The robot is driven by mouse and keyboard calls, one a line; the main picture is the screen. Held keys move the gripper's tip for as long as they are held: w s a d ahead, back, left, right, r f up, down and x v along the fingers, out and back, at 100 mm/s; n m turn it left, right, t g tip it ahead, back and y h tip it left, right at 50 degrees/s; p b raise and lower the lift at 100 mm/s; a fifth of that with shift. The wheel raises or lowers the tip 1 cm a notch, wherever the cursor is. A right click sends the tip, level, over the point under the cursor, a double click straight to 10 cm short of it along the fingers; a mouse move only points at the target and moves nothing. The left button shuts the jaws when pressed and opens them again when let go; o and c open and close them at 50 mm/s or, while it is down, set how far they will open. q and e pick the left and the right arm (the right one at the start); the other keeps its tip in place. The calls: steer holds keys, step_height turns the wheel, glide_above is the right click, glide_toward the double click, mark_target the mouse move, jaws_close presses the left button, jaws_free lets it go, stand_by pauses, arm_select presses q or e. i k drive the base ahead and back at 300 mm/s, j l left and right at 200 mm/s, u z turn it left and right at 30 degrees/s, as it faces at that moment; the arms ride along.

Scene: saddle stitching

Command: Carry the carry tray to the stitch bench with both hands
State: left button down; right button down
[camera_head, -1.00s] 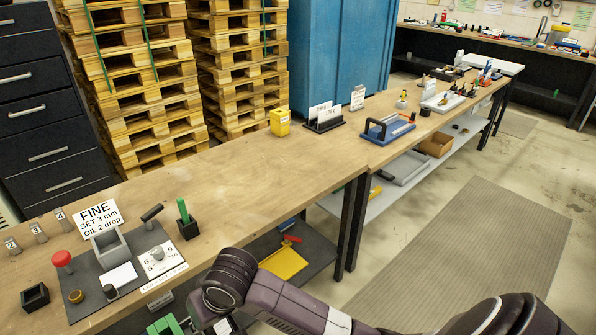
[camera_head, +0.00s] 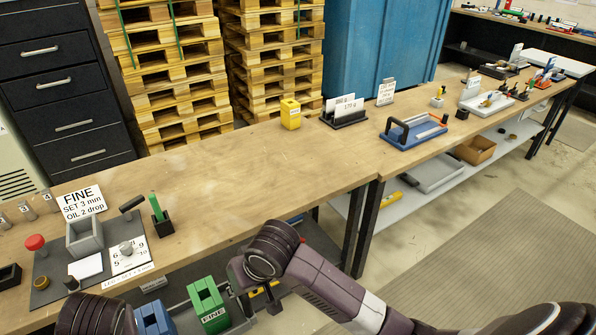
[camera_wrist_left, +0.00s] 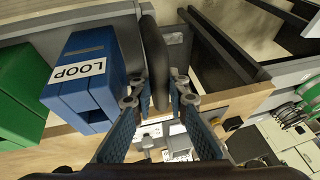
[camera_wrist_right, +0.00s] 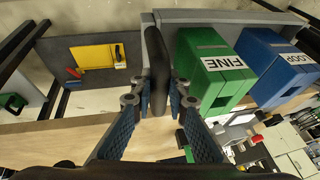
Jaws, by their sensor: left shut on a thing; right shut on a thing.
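The grey carry tray (camera_wrist_right: 225,17) hangs in front of the near wooden bench (camera_head: 250,190), low in the head view. It holds a blue LOOP block (camera_wrist_left: 88,75) and a green FINE block (camera_wrist_right: 212,68). My left gripper (camera_wrist_left: 155,112) is shut on one black tray handle (camera_wrist_left: 153,55). My right gripper (camera_wrist_right: 158,112) is shut on the other black handle (camera_wrist_right: 156,60). In the head view the tray's near part is cut off by the lower edge. No label shows which bench is the stitch bench.
A grey mat (camera_head: 50,290) with a FINE card (camera_head: 82,202) fills the bench's left end. The bench's middle is bare. Farther right stand a yellow box (camera_head: 290,114), a card holder (camera_head: 345,117) and a blue tool tray (camera_head: 412,134). Open floor (camera_head: 480,225) lies at right.

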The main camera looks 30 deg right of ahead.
mark_target(304, 169)
steer(key=l, duration=0.75)
steer(key=i+l, duration=0.15)
steer(key=l, duration=1.35)
steer(key=i+l, duration=0.1)
steer(key=l, duration=0.6)
steer(key=i+l, duration=0.15)
steer(key=l, duration=0.2)
